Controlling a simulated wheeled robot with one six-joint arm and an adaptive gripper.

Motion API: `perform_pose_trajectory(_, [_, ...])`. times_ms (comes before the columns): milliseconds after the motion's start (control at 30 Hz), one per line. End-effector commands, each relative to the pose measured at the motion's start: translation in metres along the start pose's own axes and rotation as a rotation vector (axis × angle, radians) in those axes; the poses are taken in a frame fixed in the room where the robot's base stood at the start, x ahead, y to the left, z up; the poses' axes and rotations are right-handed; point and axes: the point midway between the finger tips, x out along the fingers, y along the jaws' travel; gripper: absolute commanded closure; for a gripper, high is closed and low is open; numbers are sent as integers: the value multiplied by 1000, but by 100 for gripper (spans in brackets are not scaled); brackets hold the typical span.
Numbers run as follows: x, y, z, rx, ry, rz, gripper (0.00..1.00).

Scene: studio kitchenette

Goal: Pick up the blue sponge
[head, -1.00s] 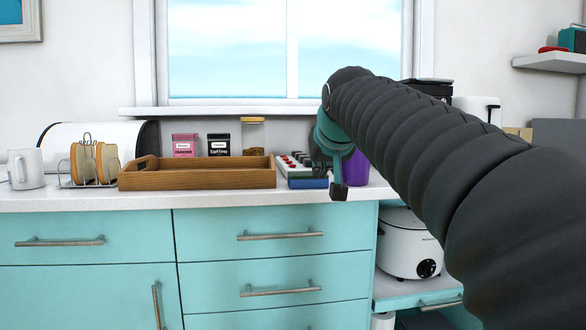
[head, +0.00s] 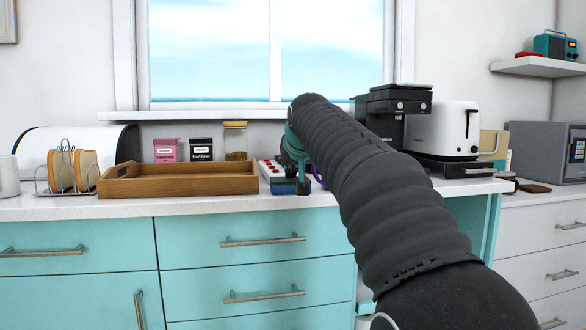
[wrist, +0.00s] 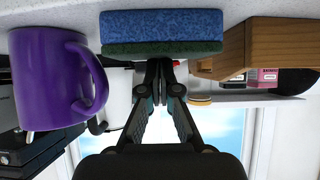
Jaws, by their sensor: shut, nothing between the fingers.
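The blue sponge (wrist: 160,25) has a dark green layer on one side and shows at the top of the wrist view. In the head view a small part of it (head: 283,188) shows on the counter, partly covered by my gripper (head: 303,187). In the wrist view my gripper (wrist: 160,75) has its fingertips together, empty, centred close to the sponge's green side. I cannot tell whether they touch it.
A purple mug (wrist: 50,80) stands on one side of the sponge and a wooden tray (head: 180,180) on the other. A red-and-white item (head: 267,170) sits behind it. A coffee machine (head: 385,110) and toaster (head: 445,130) stand farther right.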

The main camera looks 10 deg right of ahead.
Motion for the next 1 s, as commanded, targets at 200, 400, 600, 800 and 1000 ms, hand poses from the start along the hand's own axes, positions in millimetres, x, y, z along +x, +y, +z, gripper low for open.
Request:
perform_pose_trajectory(200, [4,0,6,0,-6,0,100])
perform_pose_trajectory(400, [6,0,8,0,-12,0,100])
perform_pose_trajectory(600, [-3,0,17,0,-14,0,100])
perform_pose_trajectory(800, [-21,0,31,0,-13,0,100])
perform_pose_trajectory(1000, [-21,0,32,0,-18,0,100])
